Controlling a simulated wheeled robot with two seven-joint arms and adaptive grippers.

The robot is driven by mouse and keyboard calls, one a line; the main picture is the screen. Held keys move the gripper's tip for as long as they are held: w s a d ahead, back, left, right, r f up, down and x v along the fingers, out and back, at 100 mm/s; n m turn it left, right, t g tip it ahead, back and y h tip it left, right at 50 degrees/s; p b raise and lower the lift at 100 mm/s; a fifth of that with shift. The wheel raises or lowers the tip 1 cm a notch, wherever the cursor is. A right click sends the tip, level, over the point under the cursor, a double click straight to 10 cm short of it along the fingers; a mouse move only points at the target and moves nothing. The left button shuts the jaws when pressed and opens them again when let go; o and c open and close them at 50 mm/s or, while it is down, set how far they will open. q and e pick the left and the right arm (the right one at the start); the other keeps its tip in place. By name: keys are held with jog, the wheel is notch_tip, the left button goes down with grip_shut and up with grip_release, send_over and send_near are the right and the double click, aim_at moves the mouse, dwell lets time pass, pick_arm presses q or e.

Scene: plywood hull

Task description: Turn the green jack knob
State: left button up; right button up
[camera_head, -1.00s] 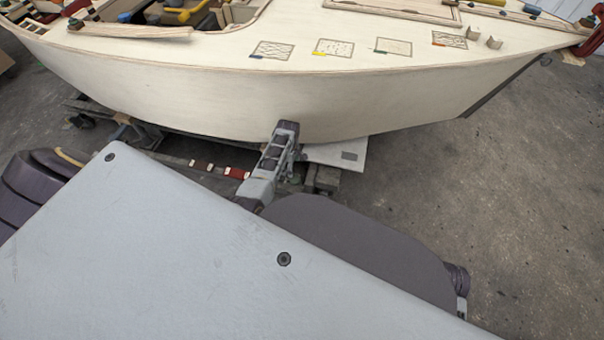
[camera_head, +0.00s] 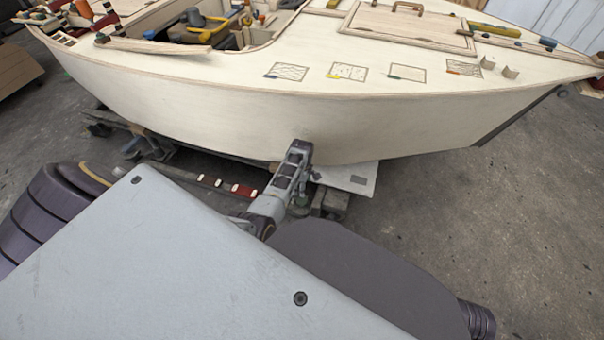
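No green jack knob can be made out. The low trolley (camera_head: 180,153) under the hull shows only in part, with small red and white blocks (camera_head: 243,190) along its beam. One gripper (camera_head: 300,148) shows in front of the lower hull side, near its bottom edge. Its arm seems to come from the left, so I take it as my left one. Its fingers are too small and foreshortened to tell open from shut, or whether it touches the hull. My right gripper is not in view.
The pale plywood hull (camera_head: 200,98) fills the upper picture, with tools in its cockpit and a hatch (camera_head: 405,28) on deck. A pale board (camera_head: 350,178) juts out under the hull. The grey floor (camera_head: 500,200) at right is clear. A wooden box (camera_head: 15,70) stands far left.

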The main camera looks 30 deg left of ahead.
aim_at(302, 200)
pick_arm(q)
notch_tip(302, 200, down, 5)
jog(key=shift+r+b, duration=0.1)
jog(key=shift+b, duration=1.05)
notch_tip(302, 200, down, 4)
jog(key=shift+r+b, duration=0.1)
jog(key=shift+b, duration=1.05)
jog(key=shift+f+b, duration=1.15)
jog(key=shift+f, duration=0.75)
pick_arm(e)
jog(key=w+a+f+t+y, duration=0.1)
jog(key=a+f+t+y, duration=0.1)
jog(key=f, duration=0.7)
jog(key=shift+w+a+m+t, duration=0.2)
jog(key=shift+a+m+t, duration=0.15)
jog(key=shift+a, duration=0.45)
pick_arm(q)
jog(key=c, duration=1)
